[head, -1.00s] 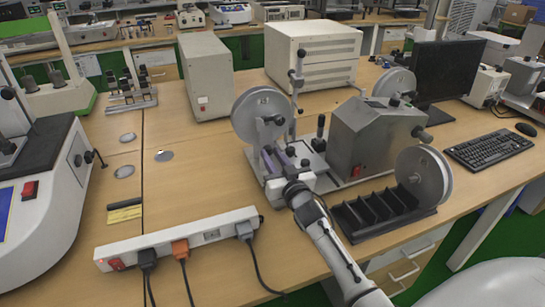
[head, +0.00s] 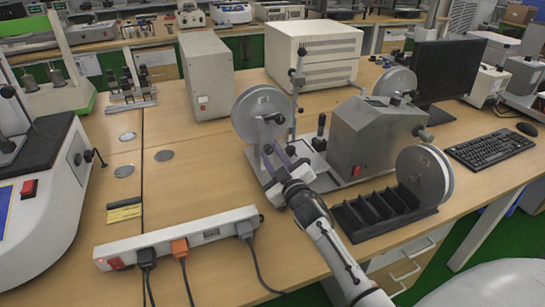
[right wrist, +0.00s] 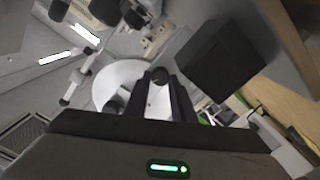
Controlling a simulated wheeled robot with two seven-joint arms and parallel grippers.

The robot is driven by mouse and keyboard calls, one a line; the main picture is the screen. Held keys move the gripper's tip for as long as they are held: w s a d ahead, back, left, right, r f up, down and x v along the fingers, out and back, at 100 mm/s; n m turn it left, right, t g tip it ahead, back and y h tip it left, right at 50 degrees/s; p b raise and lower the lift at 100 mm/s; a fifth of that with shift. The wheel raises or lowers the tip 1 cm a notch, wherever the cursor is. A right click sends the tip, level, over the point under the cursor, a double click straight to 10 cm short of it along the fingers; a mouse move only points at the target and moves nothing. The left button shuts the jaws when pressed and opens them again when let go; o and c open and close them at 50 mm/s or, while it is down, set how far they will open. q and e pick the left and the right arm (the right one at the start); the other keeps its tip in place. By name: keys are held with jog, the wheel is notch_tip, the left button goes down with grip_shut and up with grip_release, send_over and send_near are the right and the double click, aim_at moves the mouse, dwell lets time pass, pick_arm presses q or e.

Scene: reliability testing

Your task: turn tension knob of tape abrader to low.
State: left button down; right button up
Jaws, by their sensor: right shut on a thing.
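The tape abrader has a grey metal housing (head: 365,140) with a red switch and several pale reels, one of them the left reel (head: 258,115). My right gripper (head: 273,153) reaches in from the front, with its fingers low beside the left reel. In the right wrist view the fingers (right wrist: 162,90) are close together on a small dark round knob (right wrist: 159,75), in front of a white disc. The knob is hidden behind the fingers in the head view, and I cannot read any low mark. My left gripper is not in view.
A black slotted rack (head: 375,215) stands right of my right forearm. A white power strip (head: 180,238) with plugged cables lies to the left. A grey box (head: 207,75) and a cream cabinet (head: 312,55) stand behind. Bare table lies left of the abrader.

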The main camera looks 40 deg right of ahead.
jog(key=n, duration=0.4)
jog(key=shift+f+n+b, duration=0.1)
jog(key=shift+n+b, duration=0.25)
jog(key=shift+n, duration=0.05)
dwell(0.4)
jog(key=o, duration=1.1)
jog(key=shift+c, duration=0.2)
jog(key=v, duration=1)
jog(key=shift+s+a, duration=0.1)
jog(key=shift+a, duration=0.05)
